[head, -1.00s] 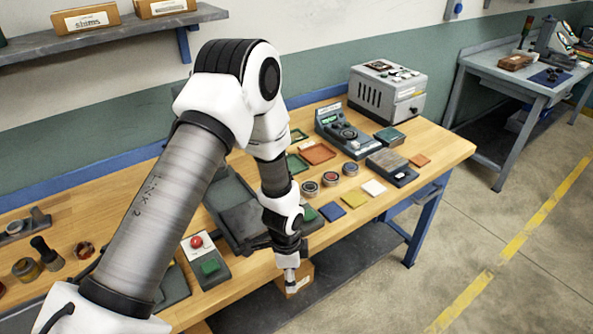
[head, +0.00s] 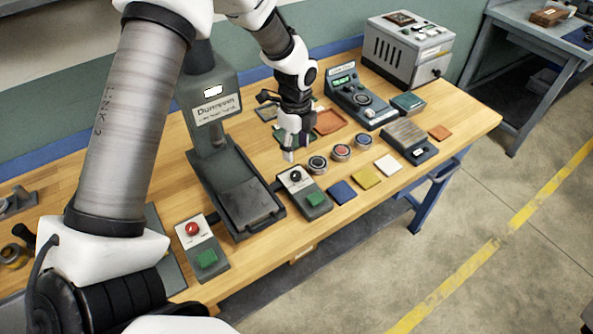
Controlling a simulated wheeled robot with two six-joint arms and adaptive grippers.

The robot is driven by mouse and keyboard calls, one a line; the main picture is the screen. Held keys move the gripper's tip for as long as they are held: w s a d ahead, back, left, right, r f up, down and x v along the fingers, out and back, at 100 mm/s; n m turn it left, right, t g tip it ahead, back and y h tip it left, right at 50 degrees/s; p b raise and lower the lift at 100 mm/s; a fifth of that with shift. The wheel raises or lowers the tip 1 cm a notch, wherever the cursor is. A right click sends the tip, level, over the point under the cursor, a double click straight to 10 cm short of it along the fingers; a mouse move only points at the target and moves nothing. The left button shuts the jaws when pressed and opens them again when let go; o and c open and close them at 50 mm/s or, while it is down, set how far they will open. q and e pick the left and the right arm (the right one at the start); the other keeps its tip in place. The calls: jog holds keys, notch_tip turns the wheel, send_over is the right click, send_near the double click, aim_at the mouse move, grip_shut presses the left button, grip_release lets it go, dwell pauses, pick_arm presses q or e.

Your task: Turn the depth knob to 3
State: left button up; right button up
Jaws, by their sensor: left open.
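A small control box (head: 309,203) with a pale top plate, a black round knob (head: 295,176) and a green button (head: 315,198) sits on the wooden bench, right of the grey press. I cannot read the knob's scale or setting from here. My left gripper (head: 293,151) hangs fingers down just above and behind the knob, apart from it as far as I can tell. It is open and empty. My right gripper is not in view.
The tall grey press (head: 214,110) stands left of the gripper. A second box (head: 203,245) has a red button and a green one. Round tins (head: 341,152), coloured pads (head: 366,178), a display unit (head: 361,103) and a vented grey machine (head: 406,50) lie to the right.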

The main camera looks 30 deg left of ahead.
aim_at(296, 173)
pick_arm(q)
jog(key=shift+s+d+f+b, duration=0.15)
jog(key=shift+f+b, duration=0.05)
jog(key=shift+f, duration=0.15)
jog(key=shift+s+d+f+b, duration=0.1)
jog(key=shift+d+f+b, duration=0.1)
jog(key=shift+f, duration=0.25)
jog(key=f, duration=0.1)
jog(key=f+p, duration=0.1)
jog(key=w+a+f, duration=0.1)
jog(key=f, duration=0.1)
jog(key=shift+f, duration=0.1)
jog(key=f, duration=0.1)
jog(key=f+p, duration=0.1)
jog(key=shift+s+d+f, duration=0.15)
jog(key=shift+s+f, duration=0.1)
jog(key=shift+f, duration=0.05)
jog(key=shift+d+f, duration=0.1)
jog(key=shift+f, duration=0.45)
jog(key=shift+w+f, duration=0.1)
jog(key=shift+f, duration=0.05)
grip_shut()
